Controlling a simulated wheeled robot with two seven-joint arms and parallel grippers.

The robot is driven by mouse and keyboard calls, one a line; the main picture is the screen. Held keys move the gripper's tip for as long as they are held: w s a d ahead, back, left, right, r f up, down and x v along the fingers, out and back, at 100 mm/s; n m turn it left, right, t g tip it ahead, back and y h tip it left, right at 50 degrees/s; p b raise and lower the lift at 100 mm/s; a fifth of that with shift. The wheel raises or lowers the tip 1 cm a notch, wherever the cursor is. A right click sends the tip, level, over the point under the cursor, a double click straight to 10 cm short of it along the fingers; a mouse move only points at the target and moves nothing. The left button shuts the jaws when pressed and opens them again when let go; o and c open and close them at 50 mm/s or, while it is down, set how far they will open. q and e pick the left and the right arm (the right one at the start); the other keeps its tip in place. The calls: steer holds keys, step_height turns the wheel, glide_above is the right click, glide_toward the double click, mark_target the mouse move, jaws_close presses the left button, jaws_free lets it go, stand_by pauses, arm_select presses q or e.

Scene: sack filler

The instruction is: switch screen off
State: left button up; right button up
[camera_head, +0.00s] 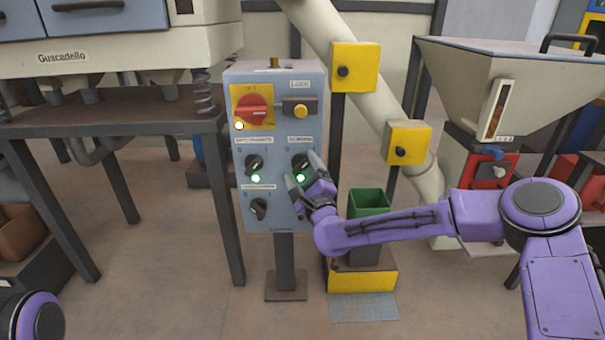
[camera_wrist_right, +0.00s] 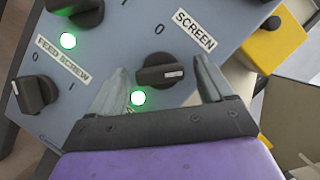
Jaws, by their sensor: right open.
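The grey control panel (camera_head: 270,200) stands on a post at the middle of the head view. Its screen knob (camera_wrist_right: 165,74) is black with a white mark and sits by the SCREEN label (camera_wrist_right: 195,30). A green lamp (camera_wrist_right: 137,98) beside it is lit. My right gripper (camera_head: 303,169) is at the panel, partly covering this knob in the head view. In the right wrist view my right gripper (camera_wrist_right: 161,65) is open, with its fingers on either side of the knob. I cannot tell whether they touch it. My left gripper is out of view.
The feed screw knob (camera_head: 258,208) and another knob (camera_head: 254,163) with a lit green lamp are close by. Yellow boxes (camera_head: 355,67) and a green bin (camera_head: 368,201) stand to the right.

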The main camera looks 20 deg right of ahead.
steer(key=c, duration=1)
steer(key=shift+c, duration=0.2)
steer(key=shift+r+n+p, duration=0.3)
steer(key=shift+n+p, duration=0.6)
steer(key=shift+p, duration=0.25)
steer(key=n+g+p, duration=0.1)
steer(key=n+p, duration=0.2)
steer(key=p, duration=0.1)
steer(key=n+g+p, duration=0.2)
steer(key=n+p, duration=0.2)
steer(key=p, duration=0.1)
steer(key=n+g+p, duration=0.1)
steer(key=n+p, duration=0.3)
steer(key=p, duration=0.1)
steer(key=shift+r+g+y, duration=0.3)
steer(key=shift+n+g+p, duration=0.3)
steer(key=shift+n+p, duration=0.4)
steer(key=shift+p, duration=0.5)
steer(key=shift+f+n+h+p, duration=0.2)
steer(key=shift+n+h+p, duration=0.2)
steer(key=shift+p, duration=0.15)
steer(key=shift+g, duration=0.3)
